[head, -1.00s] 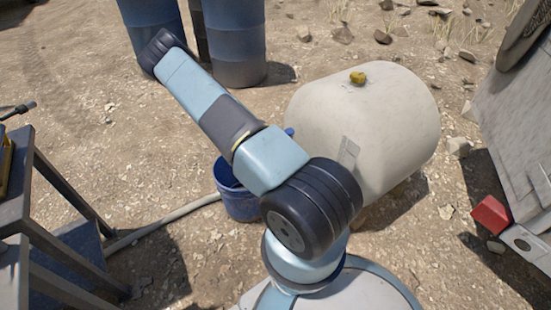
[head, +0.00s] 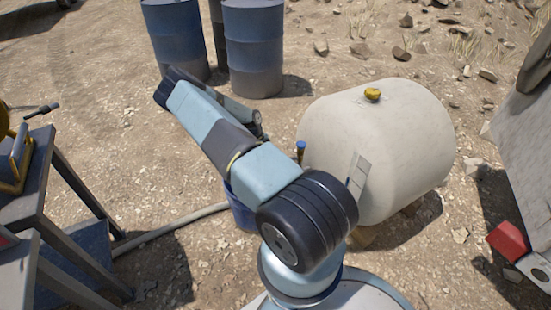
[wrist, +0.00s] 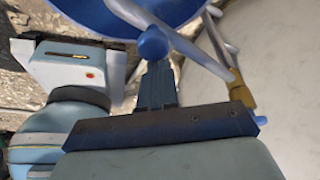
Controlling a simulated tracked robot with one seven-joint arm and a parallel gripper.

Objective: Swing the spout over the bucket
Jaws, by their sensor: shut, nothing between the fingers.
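The blue bucket (head: 243,212) stands on the ground left of the tank, mostly behind my arm in the head view; its round rim and inside (wrist: 88,14) fill the top of the wrist view. A pale metal spout pipe (wrist: 180,44) runs from a brass fitting (wrist: 240,92) up and left across the bucket's right side. A blue ball knob (wrist: 153,43) sits just beyond my fingertips; I cannot tell if they touch it. A blue knob also shows beside the tank in the head view (head: 301,146). My gripper (wrist: 155,66) is shut and empty; my arm hides it in the head view.
The cream tank (head: 400,150) with a yellow cap (head: 372,94) stands to the right. Blue drums (head: 254,50) stand behind. A metal bench (head: 60,165) is at the left, with a hose (head: 175,226) on the ground. A red block (head: 505,240) is at the right.

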